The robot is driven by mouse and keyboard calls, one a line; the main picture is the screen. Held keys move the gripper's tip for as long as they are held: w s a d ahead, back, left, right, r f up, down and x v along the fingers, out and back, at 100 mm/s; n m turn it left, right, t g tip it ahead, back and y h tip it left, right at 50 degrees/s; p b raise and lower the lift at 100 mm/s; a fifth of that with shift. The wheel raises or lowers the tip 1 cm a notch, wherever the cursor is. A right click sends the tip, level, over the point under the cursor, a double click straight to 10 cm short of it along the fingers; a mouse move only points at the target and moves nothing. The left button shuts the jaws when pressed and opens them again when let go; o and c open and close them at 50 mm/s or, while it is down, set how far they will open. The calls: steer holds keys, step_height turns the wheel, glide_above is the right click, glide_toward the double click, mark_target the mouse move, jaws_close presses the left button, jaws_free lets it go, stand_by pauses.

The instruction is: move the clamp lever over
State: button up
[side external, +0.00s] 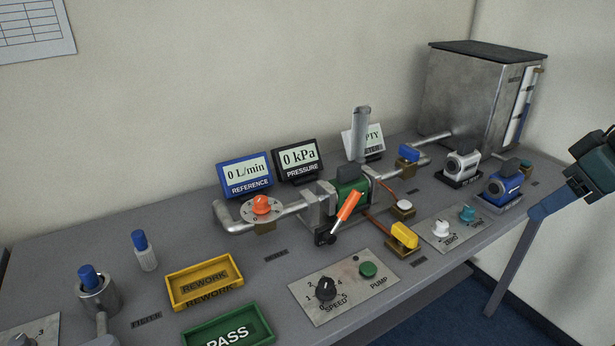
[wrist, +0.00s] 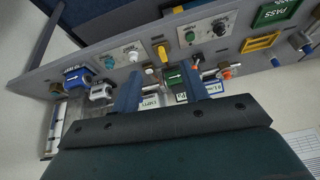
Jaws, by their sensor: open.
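In the wrist view, the lever (wrist: 196,60) looks small, near the right finger. My gripper (side external: 540,209) is at the right edge of the side view, well away from the lever. In the wrist view, my gripper (wrist: 158,75) has two blue fingers standing apart, with nothing held between them. The fingers hide part of the bench there.
A yellow-handled valve (side external: 404,236) and the pump panel (side external: 345,286) lie in front of the clamp. A grey cylinder (side external: 360,133) rises behind it. Displays (side external: 298,160) stand behind left. Blue (side external: 503,186) and white (side external: 462,163) devices and a metal tank (side external: 468,95) are at right.

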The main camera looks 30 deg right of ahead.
steer(key=w+a+r+m+g, duration=0.1)
steer(key=w+r+m, duration=0.25)
steer(key=w, duration=0.45)
steer(key=m+g, duration=0.3)
steer(key=m, duration=0.9)
glide_above(354, 192)
steer(key=s, duration=0.1)
step_height(354, 192, down, 8)
steer(key=shift+s+f, duration=0.15)
steer(key=shift+f, duration=0.05)
steer(key=shift+f, duration=0.15)
steer(key=f, duration=0.4)
steer(key=w+f, duration=0.1)
steer(key=f, duration=0.8)
steer(key=shift+w+f, duration=0.2)
steer(key=shift+w, duration=0.05)
jaws_close()
